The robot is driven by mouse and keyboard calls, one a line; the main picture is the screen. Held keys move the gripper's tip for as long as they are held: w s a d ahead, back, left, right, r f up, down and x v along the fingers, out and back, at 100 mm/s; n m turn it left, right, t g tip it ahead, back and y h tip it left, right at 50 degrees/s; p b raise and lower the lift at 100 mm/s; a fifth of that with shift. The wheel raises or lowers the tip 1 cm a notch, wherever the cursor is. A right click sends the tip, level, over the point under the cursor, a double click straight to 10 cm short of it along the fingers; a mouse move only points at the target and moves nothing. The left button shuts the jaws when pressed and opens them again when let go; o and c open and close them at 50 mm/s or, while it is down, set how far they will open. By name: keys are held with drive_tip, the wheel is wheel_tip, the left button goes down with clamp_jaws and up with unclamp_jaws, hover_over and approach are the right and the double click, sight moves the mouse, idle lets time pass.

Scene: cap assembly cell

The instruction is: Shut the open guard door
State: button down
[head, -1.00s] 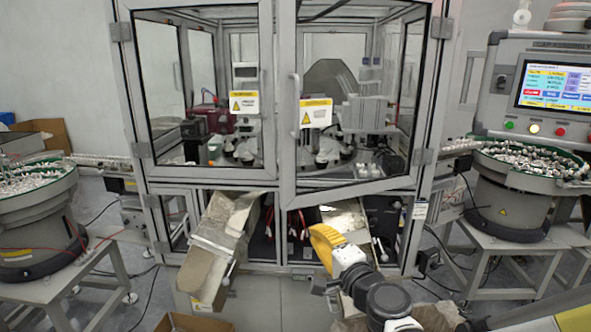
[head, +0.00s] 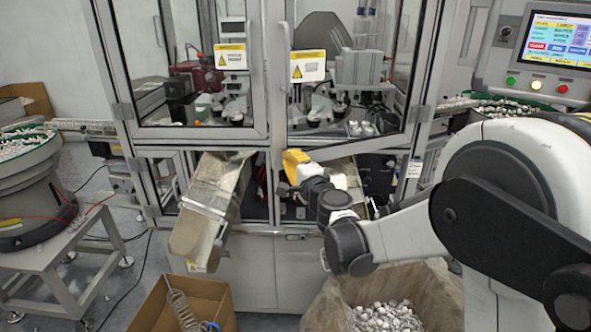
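The right guard door (head: 345,147) is a grey-framed clear panel with a yellow warning label, hinged at its right side. Its free left edge stands slightly out toward me, and its lower edge slants, so it looks ajar. The left guard door (head: 200,132) beside it looks closed. My gripper (head: 289,170), with a yellow part, is just below the lower free corner of the right door, in front of the centre post. I cannot tell whether it touches the door. Its fingers are too small and turned to show open or shut.
A tilted metal chute (head: 212,205) sticks out at lower left, and another chute (head: 345,172) is partly behind my arm. A cardboard box (head: 222,301) and a lined bin of white caps (head: 320,312) stand on the floor in front. A feeder bowl (head: 35,190) is at left.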

drive_tip(key=shift+w+a, duration=0.25)
drive_tip(key=shift+w, duration=0.3)
drive_tip(key=w+a+m+h, duration=0.2)
drive_tip(key=w+h, duration=0.2)
drive_tip(key=w, duration=0.6)
drive_tip(key=w+a+m+t+h, duration=0.1)
drive_tip(key=w+a+m+h, duration=0.1)
drive_tip(key=w, duration=0.9)
drive_tip(key=shift+w+r+m+h+p, duration=0.15)
drive_tip(key=shift+w+m+h+p, duration=0.25)
drive_tip(key=shift+m+h, duration=0.5)
drive_tip(key=shift+s, duration=0.1)
